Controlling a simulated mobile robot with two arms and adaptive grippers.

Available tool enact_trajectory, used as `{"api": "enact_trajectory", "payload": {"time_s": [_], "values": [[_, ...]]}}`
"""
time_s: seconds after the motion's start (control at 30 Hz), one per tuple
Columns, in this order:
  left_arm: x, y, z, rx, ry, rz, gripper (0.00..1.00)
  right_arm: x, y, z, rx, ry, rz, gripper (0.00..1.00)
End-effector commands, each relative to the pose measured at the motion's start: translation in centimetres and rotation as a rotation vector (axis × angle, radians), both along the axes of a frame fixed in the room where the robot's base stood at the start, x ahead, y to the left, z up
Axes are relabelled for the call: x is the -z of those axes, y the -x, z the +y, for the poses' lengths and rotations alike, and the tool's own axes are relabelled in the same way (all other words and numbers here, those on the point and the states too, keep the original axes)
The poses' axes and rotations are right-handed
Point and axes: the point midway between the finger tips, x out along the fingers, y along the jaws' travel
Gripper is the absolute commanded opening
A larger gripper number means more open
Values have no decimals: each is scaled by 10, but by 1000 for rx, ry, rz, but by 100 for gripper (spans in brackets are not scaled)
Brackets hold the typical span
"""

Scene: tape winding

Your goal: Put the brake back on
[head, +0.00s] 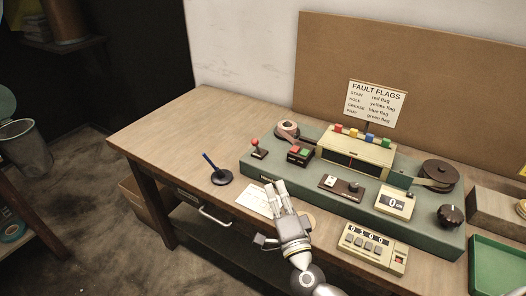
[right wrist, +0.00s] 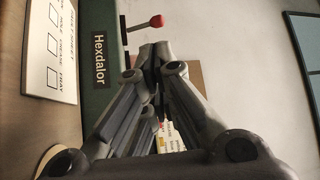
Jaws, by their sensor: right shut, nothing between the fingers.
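A lever with a red knob (head: 255,141) stands on a dark base at the left end of the green tape-winding machine (head: 262,166). It also shows near the top of the right wrist view (right wrist: 155,21), beyond my fingertips. My right gripper (head: 277,187) is shut and empty over the machine's front left edge, in front of the lever and apart from it. In the right wrist view its fingers (right wrist: 152,60) meet in the middle and hide part of the machine behind them. My left gripper is not in view.
A white check sheet (head: 254,198) lies on the table by my right gripper. A pen in a round black stand (head: 221,177) is to its left. A red-and-green button box (head: 299,155) and a tape reel (head: 288,129) are near the lever. The table's left end is clear.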

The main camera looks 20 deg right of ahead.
Motion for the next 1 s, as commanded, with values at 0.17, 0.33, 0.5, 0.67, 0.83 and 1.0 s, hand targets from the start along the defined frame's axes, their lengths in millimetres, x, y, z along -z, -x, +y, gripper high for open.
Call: {"api": "enact_trajectory", "payload": {"time_s": [0.17, 0.33, 0.5, 0.67, 0.83, 1.0], "values": [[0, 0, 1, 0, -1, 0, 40, 0, 0, -3, 13, -16, -1, 0], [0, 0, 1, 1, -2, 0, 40, 0, 0, -3, 13, -15, -1, 0], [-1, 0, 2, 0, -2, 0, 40, -2, -6, -4, 12, -14, -2, 0], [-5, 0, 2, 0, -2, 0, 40, -8, -26, -6, 12, -14, -4, 0], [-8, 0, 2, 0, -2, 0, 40, -15, -57, -8, 11, -12, -4, 0], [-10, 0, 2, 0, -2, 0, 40, -21, -87, -12, 12, -13, -4, 0]]}}
